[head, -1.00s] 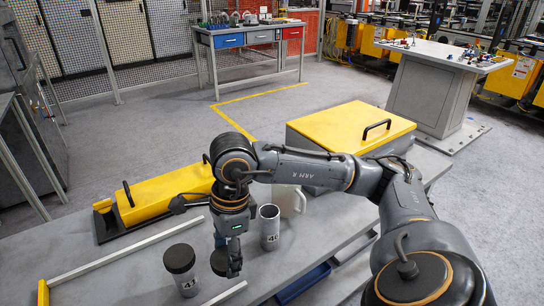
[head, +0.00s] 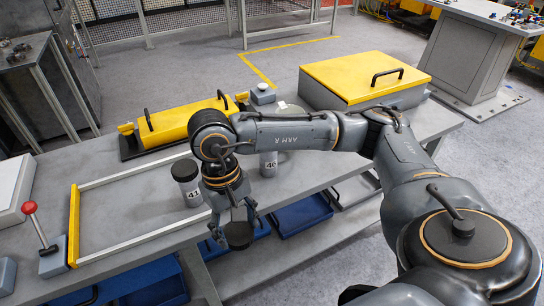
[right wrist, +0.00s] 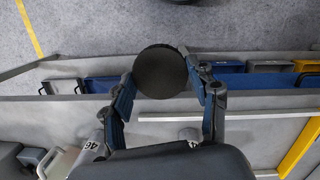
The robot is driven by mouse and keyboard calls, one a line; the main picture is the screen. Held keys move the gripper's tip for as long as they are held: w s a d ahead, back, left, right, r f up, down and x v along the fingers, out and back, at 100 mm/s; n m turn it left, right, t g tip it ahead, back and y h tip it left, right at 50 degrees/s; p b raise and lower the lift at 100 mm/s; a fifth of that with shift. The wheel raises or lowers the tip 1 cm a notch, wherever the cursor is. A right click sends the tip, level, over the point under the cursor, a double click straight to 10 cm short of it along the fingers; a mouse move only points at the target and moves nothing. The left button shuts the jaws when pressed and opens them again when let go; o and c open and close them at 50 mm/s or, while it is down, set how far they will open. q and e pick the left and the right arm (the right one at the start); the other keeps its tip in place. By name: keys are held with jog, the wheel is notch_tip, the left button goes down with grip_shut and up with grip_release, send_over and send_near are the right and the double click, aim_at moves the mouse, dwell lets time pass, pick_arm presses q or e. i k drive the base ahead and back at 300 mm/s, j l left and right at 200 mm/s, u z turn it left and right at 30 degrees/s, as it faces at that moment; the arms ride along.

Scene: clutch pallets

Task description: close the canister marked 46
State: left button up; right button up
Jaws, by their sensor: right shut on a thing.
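My right gripper (head: 237,226) is shut on a round black lid (head: 238,236), held out past the table's front edge. In the right wrist view the lid (right wrist: 161,70) sits between the two fingertips (right wrist: 163,78). The canister marked 46 (head: 268,164) stands upright on the table behind and right of the gripper; my arm hides its top. Part of it shows in the right wrist view (right wrist: 92,148), low on the left. A grey canister marked 41 (head: 189,191) with a dark top stands left of the gripper. My left gripper is out of view.
A yellow-lidded grey box (head: 365,75) stands at the back right of the table, and a long yellow case (head: 180,122) at the back left. A pale frame (head: 130,245) lies on the left, beside a red-knobbed lever (head: 40,232). Blue bins (head: 300,214) sit below the table.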

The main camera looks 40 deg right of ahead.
aim_at(267, 170)
jog(key=l+z, duration=0.15)
jog(key=l, duration=0.3)
jog(key=i+l+z, duration=0.15)
jog(key=l, duration=0.3)
jog(key=l+z, duration=0.15)
jog(key=l, duration=0.35)
